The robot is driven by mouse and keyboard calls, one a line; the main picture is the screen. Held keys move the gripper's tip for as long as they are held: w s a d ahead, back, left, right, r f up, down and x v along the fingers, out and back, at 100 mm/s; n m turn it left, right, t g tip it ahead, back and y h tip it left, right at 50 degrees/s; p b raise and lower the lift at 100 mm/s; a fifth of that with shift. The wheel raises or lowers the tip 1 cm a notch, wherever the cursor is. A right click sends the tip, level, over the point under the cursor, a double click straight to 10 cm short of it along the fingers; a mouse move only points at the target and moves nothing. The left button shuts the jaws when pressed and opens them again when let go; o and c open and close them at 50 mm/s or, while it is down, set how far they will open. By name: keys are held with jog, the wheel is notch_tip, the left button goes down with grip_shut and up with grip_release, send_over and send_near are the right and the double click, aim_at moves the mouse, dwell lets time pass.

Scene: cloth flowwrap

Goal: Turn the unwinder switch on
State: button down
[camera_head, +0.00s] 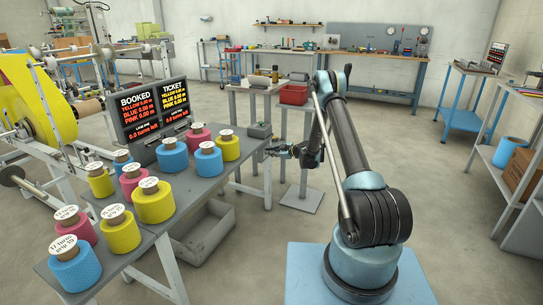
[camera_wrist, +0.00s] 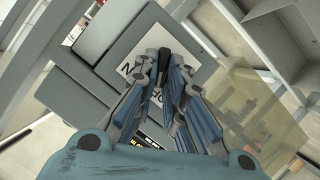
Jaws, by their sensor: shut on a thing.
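The switch shows in the wrist view as a small black lever (camera_wrist: 163,56) in front of a white label plate (camera_wrist: 132,66) on a grey housing (camera_wrist: 105,32). The plate's dark letters are partly covered by my fingers. My gripper (camera_wrist: 164,70) is shut on the black lever, with one finger on each side of it. In the head view my gripper (camera_head: 272,151) reaches left to the right end of the grey table (camera_head: 205,186). The lever is too small or hidden to tell there. A grey box (camera_head: 258,131) stands near that table end.
Several yellow, blue and pink rolls, such as a yellow one (camera_head: 153,204), stand on the table. Two dark display boards (camera_head: 139,109) stand behind them. The wrapping machine (camera_head: 35,115) is at left. A red bin (camera_head: 293,94) stands on a stand behind my arm.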

jog(key=shift+w+d+f+m+g+y, duration=0.15)
jog(key=shift+w+m+g+y, duration=0.25)
jog(key=shift+m+g, duration=1)
jog(key=shift+w+d+r+m+g+y, duration=0.1)
jog(key=shift+w+m+g+y, duration=0.35)
jog(key=shift+m, duration=1.55)
jog(key=shift+w+d+f+m+g+y, duration=0.15)
jog(key=shift+m+g+y, duration=0.4)
jog(key=shift+m+g, duration=0.95)
jog(key=shift+r+m+t, duration=0.1)
jog(key=shift+m+t, duration=0.15)
jog(key=shift+m, duration=0.05)
jog(key=c, duration=1.7)
grip_release()
jog(key=shift+o, duration=0.2)
jog(key=v, duration=1.2)
